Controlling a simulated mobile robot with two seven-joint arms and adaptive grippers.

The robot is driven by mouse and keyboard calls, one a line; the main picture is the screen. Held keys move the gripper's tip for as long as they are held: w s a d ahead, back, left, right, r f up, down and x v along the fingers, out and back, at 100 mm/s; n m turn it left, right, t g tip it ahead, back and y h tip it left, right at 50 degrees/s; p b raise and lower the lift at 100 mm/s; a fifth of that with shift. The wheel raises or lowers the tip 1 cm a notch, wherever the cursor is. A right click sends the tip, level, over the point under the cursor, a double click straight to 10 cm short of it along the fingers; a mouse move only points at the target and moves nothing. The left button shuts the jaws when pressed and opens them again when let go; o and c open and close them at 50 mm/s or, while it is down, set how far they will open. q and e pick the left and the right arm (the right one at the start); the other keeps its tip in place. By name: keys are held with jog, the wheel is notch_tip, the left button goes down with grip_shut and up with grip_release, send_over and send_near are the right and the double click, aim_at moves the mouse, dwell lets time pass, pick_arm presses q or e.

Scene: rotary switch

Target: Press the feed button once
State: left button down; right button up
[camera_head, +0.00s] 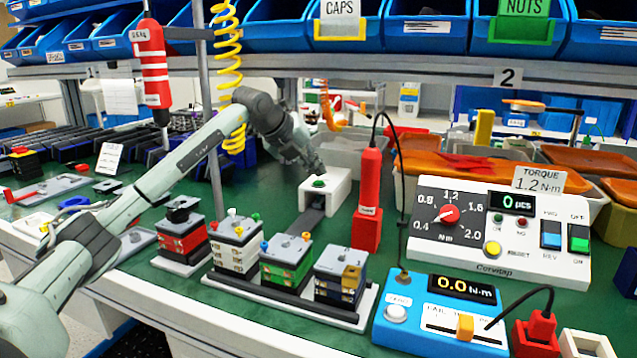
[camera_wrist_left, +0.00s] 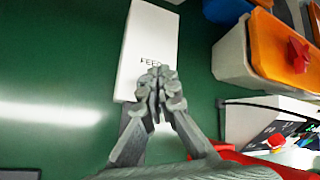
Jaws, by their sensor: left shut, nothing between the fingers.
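The feed button is a small green button (camera_head: 319,183) on top of a white box (camera_head: 337,196) on the green bench, in the middle of the head view. In the left wrist view the white box (camera_wrist_left: 152,35) shows the letters FEED, partly covered by my fingers, and the button is hidden behind them. My left gripper (camera_head: 316,169) is shut and empty, with its fingertips right over the button. I cannot tell whether they touch it. The fingers also show in the left wrist view (camera_wrist_left: 158,85). My right gripper is in neither view.
A red upright tool (camera_head: 369,190) stands just right of the white box. The white torque controller (camera_head: 490,235) is farther right, with a blue meter (camera_head: 440,310) in front. Several stacked block units (camera_head: 286,260) stand at front. Grey bins (camera_head: 355,150) are behind.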

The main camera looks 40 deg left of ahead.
aim_at(316, 183)
pick_arm(q)
jog(key=shift+f, duration=0.4)
jog(key=shift+f+b, duration=0.45)
jog(key=shift+f, duration=0.05)
dwell(0.5)
jog(key=shift+r, duration=0.15)
jog(key=shift+r+p, duration=0.75)
notch_tip(316, 183, up, 5)
jog(key=p, duration=0.4)
jog(key=shift+r, duration=0.1)
dwell(0.9)
